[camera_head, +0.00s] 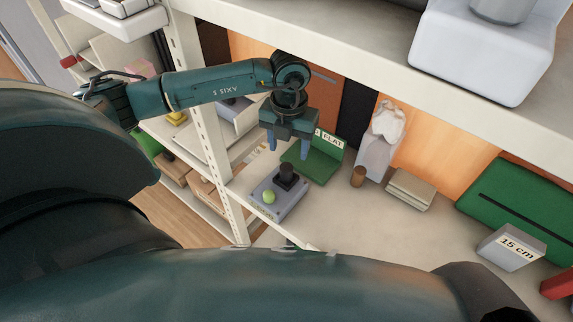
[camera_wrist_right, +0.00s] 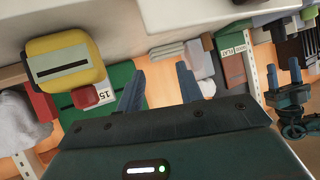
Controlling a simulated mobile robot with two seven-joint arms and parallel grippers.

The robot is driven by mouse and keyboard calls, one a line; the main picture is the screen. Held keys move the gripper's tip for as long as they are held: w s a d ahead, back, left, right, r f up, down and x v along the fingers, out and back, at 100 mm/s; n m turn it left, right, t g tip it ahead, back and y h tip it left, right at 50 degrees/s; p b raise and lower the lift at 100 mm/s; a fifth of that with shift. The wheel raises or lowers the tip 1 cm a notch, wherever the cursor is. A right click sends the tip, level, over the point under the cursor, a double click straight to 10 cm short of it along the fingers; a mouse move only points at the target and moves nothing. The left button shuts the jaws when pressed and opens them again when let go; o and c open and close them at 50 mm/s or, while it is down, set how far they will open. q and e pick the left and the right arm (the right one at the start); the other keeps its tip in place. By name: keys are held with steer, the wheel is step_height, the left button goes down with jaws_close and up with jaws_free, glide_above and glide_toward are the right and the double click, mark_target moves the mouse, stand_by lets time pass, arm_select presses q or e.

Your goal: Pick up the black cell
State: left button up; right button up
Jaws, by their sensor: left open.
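The black cell (camera_head: 286,172) looks like a short, dark upright cylinder. It stands on a grey block (camera_head: 291,204) on the shelf, beside a light green ball (camera_head: 268,197). My left gripper (camera_head: 288,153) points down above the black cell, open and empty, with blue fingers apart. A gap seems to remain between the fingertips and the cell. The left gripper also shows at the right edge of the right wrist view (camera_wrist_right: 295,72). My right gripper (camera_wrist_right: 160,85) is open, its two blue fingers apart with nothing between them.
A green stand marked FLAT (camera_head: 318,160) is close behind the grey block. A grey box marked 15 cm (camera_head: 511,247) is further right. A shelf post (camera_head: 215,150) and upper shelf (camera_head: 330,40) bound the space.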

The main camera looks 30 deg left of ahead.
arm_select(q)
step_height(320, 180, down, 2)
steer(key=shift+b, duration=0.3)
arm_select(e)
steer(key=shift+w+f, duration=0.1)
steer(key=shift+w, duration=0.2)
arm_select(q)
steer(key=f+b, duration=0.2)
steer(key=f, duration=0.1)
steer(key=f+b, duration=0.1)
steer(key=shift+s+a+f, duration=0.1)
steer(key=shift+a+f, duration=0.2)
arm_select(e)
steer(key=shift+s+a+f+m+t, duration=0.15)
steer(key=shift+f+m+t, duration=0.2)
steer(key=shift+f, duration=0.45)
arm_select(q)
steer(key=shift+f, duration=0.2)
arm_select(e)
steer(key=shift+s+r, duration=0.1)
steer(key=shift+r, duration=0.1)
arm_select(q)
steer(key=shift+r, duration=0.15)
arm_select(e)
steer(key=shift+r, duration=0.15)
arm_select(q)
steer(key=shift+c, duration=0.5)
arm_select(e)
steer(key=shift+d, duration=0.2)
